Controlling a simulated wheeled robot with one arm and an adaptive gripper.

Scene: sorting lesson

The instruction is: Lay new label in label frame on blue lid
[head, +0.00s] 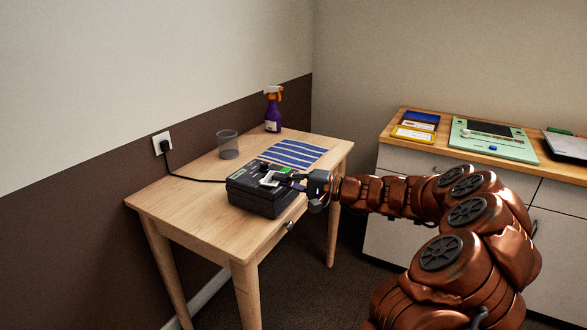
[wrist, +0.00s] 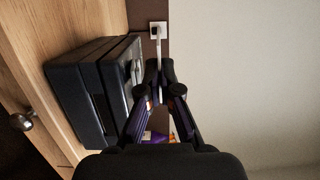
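My gripper (head: 300,182) is at the right side of the black box-shaped device (head: 252,202) on the wooden table, just above its top. In the wrist view the fingertips (wrist: 158,82) are closed together on a thin white strip, the label (wrist: 158,55), seen nearly edge-on. In the head view the white label (head: 271,179) shows beyond the fingertips, over the device's top; whether it touches the device is unclear. The blue lid (head: 422,117) lies far off on the cabinet top at the right, behind a yellow lid. Its label frame is too small to make out.
The wooden table (head: 190,188) also bears a clear cup (head: 228,145), a purple spray bottle (head: 272,113) and a blue-striped cloth (head: 298,152). A cord runs to the wall socket (head: 162,143). The cabinet top holds the yellow lid (head: 413,133), a green board (head: 493,150) and a dark item.

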